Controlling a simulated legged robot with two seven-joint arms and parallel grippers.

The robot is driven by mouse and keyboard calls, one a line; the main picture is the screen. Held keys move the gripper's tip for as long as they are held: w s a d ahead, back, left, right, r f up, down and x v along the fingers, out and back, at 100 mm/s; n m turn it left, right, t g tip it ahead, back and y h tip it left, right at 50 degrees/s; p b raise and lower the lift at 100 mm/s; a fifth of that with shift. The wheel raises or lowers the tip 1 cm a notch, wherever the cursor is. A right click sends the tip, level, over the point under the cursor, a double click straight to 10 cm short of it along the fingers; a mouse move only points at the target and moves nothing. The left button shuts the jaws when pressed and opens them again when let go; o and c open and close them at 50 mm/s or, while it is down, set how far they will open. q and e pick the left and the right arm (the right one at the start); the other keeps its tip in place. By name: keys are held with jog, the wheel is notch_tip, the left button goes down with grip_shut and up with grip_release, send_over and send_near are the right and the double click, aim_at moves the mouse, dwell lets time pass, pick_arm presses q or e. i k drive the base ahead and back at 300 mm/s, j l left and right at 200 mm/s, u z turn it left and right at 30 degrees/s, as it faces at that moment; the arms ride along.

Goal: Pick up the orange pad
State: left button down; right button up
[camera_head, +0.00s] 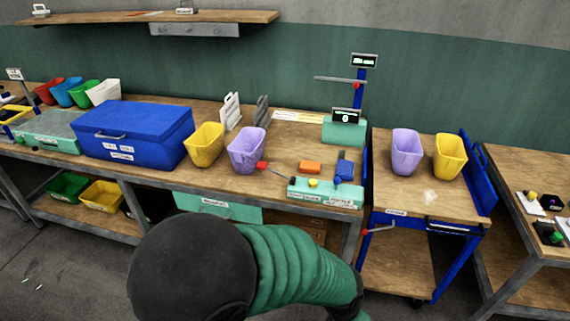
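The orange pad (310,167) lies on the wooden workbench (205,188), right of the purple bin and just behind the green press base (325,192). It looks small and flat-topped, and nothing covers it. A blue item (345,166) stands close to its right. Neither of my grippers shows. A dark rounded part and a green ribbed arm link, which look like mine, fill the lower middle in front of the bench.
Yellow (204,146) and purple (247,150) bins and a large blue box (133,135) stand left of the pad. A red-tipped lever (262,166) reaches near it. A scale (345,130) stands behind. A blue cart (425,195) holding two bins is at right.

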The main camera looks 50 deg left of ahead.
aim_at(305, 166)
jog(key=u, duration=1.5)
